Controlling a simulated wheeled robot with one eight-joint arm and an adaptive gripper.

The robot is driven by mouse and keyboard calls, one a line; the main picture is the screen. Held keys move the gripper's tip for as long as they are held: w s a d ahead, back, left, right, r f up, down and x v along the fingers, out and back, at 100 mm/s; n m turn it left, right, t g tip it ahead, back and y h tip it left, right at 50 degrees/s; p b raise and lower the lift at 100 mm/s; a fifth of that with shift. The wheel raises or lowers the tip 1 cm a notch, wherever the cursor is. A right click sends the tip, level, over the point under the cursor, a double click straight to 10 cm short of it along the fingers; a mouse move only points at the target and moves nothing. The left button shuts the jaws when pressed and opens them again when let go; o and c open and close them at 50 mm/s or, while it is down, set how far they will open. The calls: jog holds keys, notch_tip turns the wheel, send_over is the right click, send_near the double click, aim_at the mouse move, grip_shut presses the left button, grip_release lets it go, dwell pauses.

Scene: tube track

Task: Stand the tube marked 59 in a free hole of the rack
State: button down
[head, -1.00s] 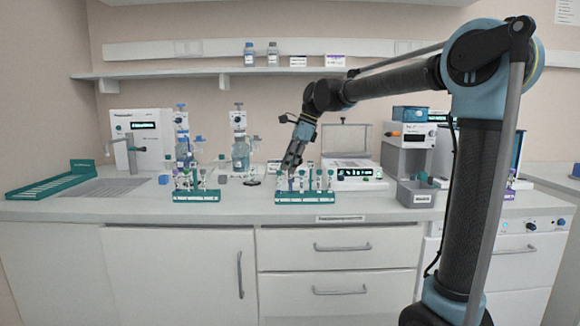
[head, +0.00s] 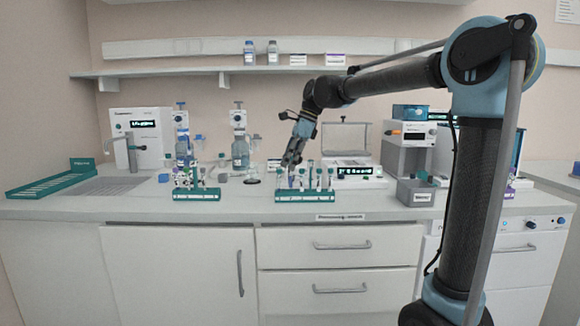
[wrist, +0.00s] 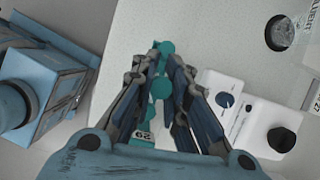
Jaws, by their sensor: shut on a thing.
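My gripper (head: 289,163) is shut on a slim tube just above the left part of the teal rack (head: 305,198). In the wrist view my gripper (wrist: 166,62) points away from the camera, with teal round parts (wrist: 162,88) between its fingers. A small white label (wrist: 143,136) below them bears two digits, turned and partly hidden; I cannot read them surely. Several capped tubes (head: 318,178) stand upright in the middle and right of this rack. Which holes are free, and whether the held tube touches the rack, I cannot tell.
A second teal rack (head: 196,195) with tubes stands to the left. A scale (head: 357,173) stands behind right, beside a grey machine (head: 408,160). Bottles (head: 241,153) stand behind. An empty teal tray (head: 52,182) lies far left.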

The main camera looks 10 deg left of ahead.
jog(key=shift+r, duration=0.15)
jog(key=c, duration=1.5)
grip_release()
jog(key=v, duration=1.2)
jog(key=shift+w, duration=0.1)
